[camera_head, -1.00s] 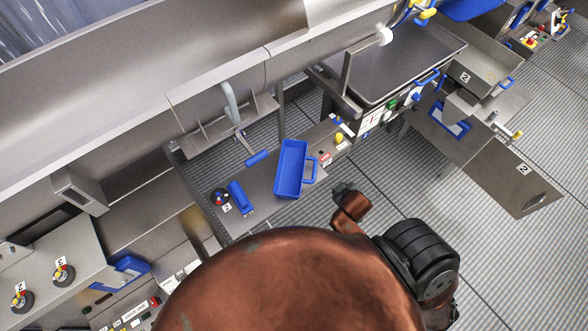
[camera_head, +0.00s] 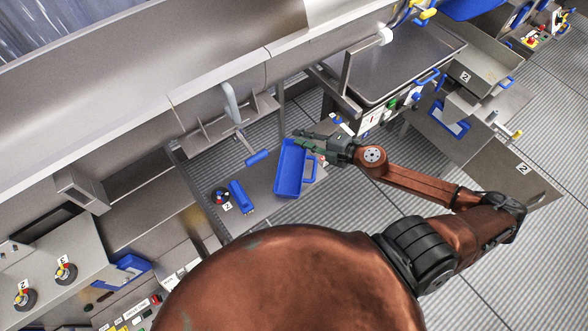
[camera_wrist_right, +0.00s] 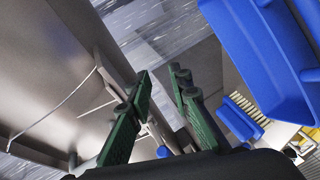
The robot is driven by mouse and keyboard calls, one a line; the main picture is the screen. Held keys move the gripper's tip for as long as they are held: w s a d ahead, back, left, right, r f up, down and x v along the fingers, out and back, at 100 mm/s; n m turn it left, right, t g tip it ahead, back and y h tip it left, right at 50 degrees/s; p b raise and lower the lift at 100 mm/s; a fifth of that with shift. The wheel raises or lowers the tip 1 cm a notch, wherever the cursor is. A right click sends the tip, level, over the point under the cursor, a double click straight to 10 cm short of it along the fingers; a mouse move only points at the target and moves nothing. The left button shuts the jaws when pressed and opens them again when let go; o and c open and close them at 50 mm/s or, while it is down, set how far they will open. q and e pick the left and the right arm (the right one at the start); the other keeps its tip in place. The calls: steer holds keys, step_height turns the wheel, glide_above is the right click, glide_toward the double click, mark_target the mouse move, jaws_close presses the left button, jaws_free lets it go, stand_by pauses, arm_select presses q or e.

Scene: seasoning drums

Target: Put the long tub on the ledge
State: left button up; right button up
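The long tub (camera_head: 289,177) is a blue open rectangular tub with a side handle on its right. It sits on a low grey metal shelf (camera_head: 265,195) in the head view. My right gripper (camera_head: 300,141) is over the tub's upper end; I cannot tell whether it touches. In the right wrist view its green fingers (camera_wrist_right: 160,95) are apart with nothing between them, and the tub (camera_wrist_right: 262,50) is to their right. Which surface is the ledge is not clear. My left gripper is not in view.
A blue brush (camera_head: 241,198) and a dark round knob (camera_head: 221,196) are left of the tub. A blue-handled lever (camera_head: 257,157) hangs near the tub's left side. A grey machine (camera_head: 400,60) stands at upper right. Open ribbed floor (camera_head: 380,240) lies below right.

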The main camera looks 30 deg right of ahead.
mark_target(314, 171)
steer(key=s+d+f+n+g+h, duration=0.1)
steer(key=s+d+f+n+g, duration=0.4)
steer(key=s+f+n+g, duration=0.3)
steer(key=shift+m+g, duration=0.3)
steer(key=shift+m, duration=0.1)
steer(key=shift+s+f+x, duration=0.1)
steer(key=shift+s+x, duration=0.15)
steer(key=shift+x, duration=1)
steer(key=shift+s+f+x, duration=0.1)
steer(key=shift+s+x, duration=0.15)
steer(key=shift+x, duration=1)
steer(key=shift+s+f+x, duration=0.15)
steer(key=shift+s+x, duration=0.1)
steer(key=shift+x, duration=1)
steer(key=shift+r, duration=0.1)
jaws_close()
